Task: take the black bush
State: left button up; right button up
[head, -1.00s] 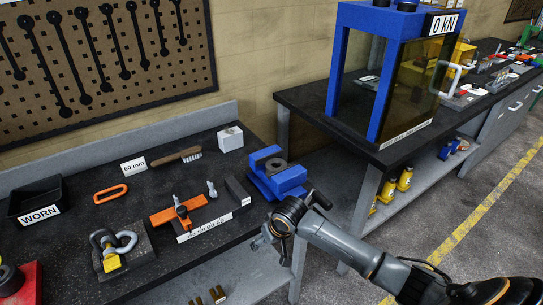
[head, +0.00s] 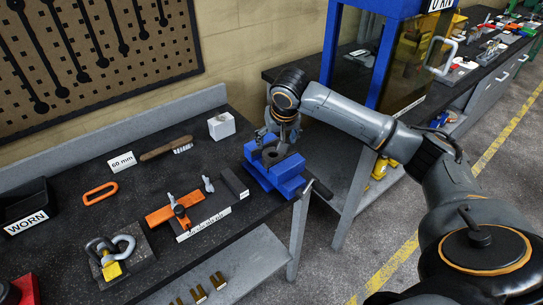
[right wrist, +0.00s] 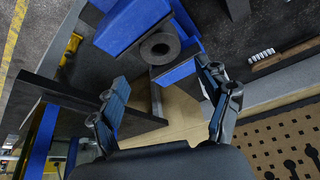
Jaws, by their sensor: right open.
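The black bush (right wrist: 160,47) shows as a dark ring with a round hole in the right wrist view, between the blue jaws of the vise (right wrist: 128,22). In the head view the vise (head: 281,183) sits at the right end of the near bench, and the bush (head: 271,156) is partly hidden by my gripper. My right gripper (head: 275,142) is above the vise. In the right wrist view its fingers (right wrist: 163,78) are spread with nothing between them, and the bush lies beyond the gap. My left gripper is not in view.
The near bench (head: 120,190) holds an orange fixture (head: 172,213), a shackle (head: 108,251), an orange link (head: 100,193), a brush (head: 165,149), a white block (head: 221,126) and a black WORN bin (head: 25,203). A blue-framed press (head: 383,60) stands on the bench behind the vise.

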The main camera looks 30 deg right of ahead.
aim_at(273, 155)
jog(key=x, duration=0.4)
jog(key=shift+f+p, duration=0.1)
jog(key=shift+p, duration=0.2)
jog(key=shift+w+d+f, duration=0.1)
jog(key=shift+w+f, duration=0.2)
jog(key=shift+f, duration=0.2)
jog(key=p+x, duration=0.1)
jog(key=x, duration=0.3)
jog(key=shift+f, duration=0.3)
jog(key=shift+w+f, duration=0.15)
jog(key=shift+f, duration=0.15)
jog(key=shift+r, duration=0.1)
jog(key=c, duration=0.5)
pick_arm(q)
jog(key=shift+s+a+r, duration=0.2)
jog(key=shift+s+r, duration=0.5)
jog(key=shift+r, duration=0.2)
pick_arm(e)
jog(key=shift+r, duration=0.1)
jog(key=c, duration=1)
jog(key=shift+c, duration=0.2)
